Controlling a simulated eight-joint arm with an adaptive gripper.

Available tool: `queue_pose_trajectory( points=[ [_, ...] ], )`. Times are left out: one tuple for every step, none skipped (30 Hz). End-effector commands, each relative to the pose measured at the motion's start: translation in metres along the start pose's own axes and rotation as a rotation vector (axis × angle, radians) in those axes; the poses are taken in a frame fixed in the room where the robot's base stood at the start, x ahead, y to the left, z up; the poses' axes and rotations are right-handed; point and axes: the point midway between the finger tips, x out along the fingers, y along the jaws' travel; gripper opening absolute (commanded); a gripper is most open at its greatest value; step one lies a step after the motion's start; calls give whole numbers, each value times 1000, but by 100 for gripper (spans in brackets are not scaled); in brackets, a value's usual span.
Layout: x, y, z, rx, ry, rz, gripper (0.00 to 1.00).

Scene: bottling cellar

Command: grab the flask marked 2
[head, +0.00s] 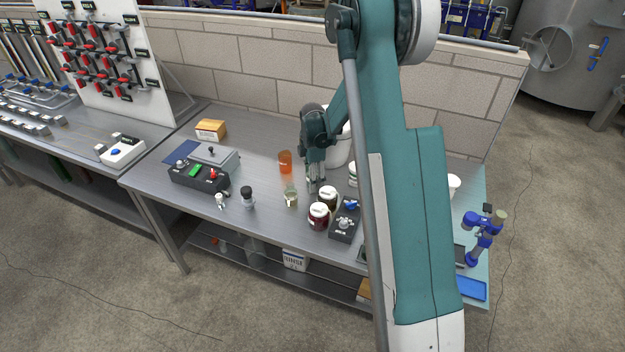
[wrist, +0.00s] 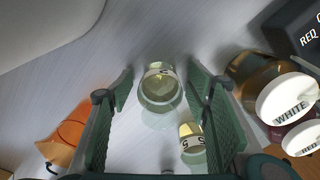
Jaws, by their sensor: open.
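Two small glass flasks stand on the bench. One flask (wrist: 160,92), with a pale neck band, is ahead of and between my fingers in the wrist view; its mark is too unclear to read. It appears to be the greenish flask (head: 291,197) in the head view. The second flask (wrist: 193,150), with a yellowish top, is nearer the right finger; its mark looks like a 5, but I cannot be sure. My gripper (head: 315,181) is open and empty above the bench, and its two fingers (wrist: 162,92) are spread wide. Neither flask is visibly gripped.
An orange cup (head: 285,161) stands on the left of the flasks. Jars labelled WHITE (wrist: 290,97) and RED (wrist: 301,141) stand close on the right. A dark control box (head: 345,221) is beside the jars.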

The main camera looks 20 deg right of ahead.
Motion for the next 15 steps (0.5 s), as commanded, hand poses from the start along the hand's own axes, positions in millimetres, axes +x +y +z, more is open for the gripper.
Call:
queue_pose_trajectory(
  points=[
    [0, 0, 0, 0, 0, 0, 49],
    [0, 0, 0, 0, 0, 0, 45],
    [0, 0, 0, 0, 0, 0, 40],
    [0, 0, 0, 0, 0, 0, 36],
    [0, 0, 0, 0, 0, 0, 32],
    [0, 0, 0, 0, 0, 0, 26],
    [0, 0, 0, 0, 0, 0, 22],
    [0, 0, 0, 0, 0, 0, 18],
    [0, 0, 0, 0, 0, 0, 16],
    [0, 0, 0, 0, 0, 0, 16],
    [0, 0, 0, 0, 0, 0, 16],
    [0, 0, 0, 0, 0, 0, 16],
    [0, 0, 0, 0, 0, 0, 16],
    [0, 0, 0, 0, 0, 0, 16],
    [0, 0, 0, 0, 0, 0, 16]
  ],
)
